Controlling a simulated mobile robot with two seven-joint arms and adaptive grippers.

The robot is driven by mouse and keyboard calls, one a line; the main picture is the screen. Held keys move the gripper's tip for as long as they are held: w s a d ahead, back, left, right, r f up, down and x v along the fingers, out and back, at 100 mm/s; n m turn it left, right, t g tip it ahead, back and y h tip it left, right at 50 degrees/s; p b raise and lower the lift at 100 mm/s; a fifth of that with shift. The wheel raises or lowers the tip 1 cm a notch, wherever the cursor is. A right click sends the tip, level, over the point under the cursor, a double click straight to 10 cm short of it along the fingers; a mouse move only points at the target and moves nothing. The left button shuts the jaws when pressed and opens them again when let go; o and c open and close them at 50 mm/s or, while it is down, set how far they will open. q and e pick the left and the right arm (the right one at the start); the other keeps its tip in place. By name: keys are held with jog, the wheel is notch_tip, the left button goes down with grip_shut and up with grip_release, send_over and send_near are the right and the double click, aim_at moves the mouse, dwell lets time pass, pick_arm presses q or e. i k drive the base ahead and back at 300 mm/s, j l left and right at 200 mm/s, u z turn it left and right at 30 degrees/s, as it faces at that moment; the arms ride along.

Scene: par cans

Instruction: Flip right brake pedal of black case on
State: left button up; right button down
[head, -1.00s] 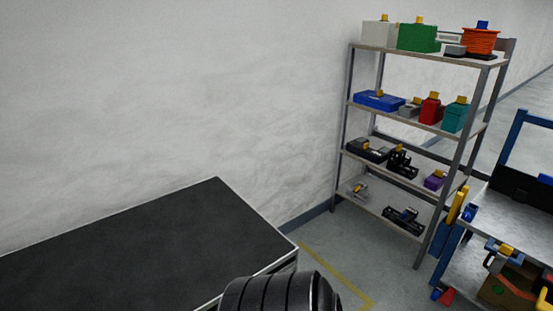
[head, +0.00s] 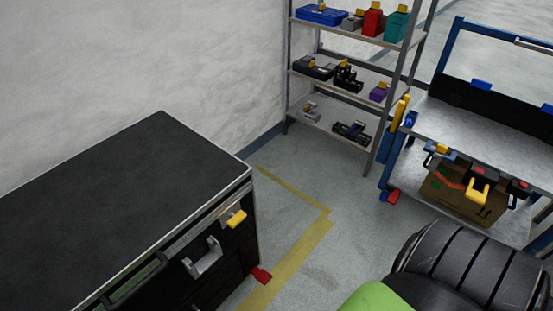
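The black case (head: 128,182) stands at the left, its dark flat top edged in pale metal. Its front side shows a grey handle (head: 203,259) and a yellow latch (head: 236,218). A red brake pedal (head: 261,275) sticks out low at the case's right corner, close to the floor. Whether that pedal is up or down is too small to tell. Other pedals of the case are hidden or out of frame. Neither of my grippers is in view; only a black ribbed part of my arm and a green part show at the bottom right.
A metal shelf (head: 342,94) with tools and boxes stands against the wall. A blue-framed cart (head: 402,152) with a cardboard box (head: 457,198) stands at the right, with red and blue pedals at its foot. Floor with a yellow line (head: 285,265) lies free between case and cart.

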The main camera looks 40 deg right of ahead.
aim_at(262, 275)
jog(key=j+z, duration=0.15)
jog(key=z, duration=1)
jog(key=k+l, duration=0.05)
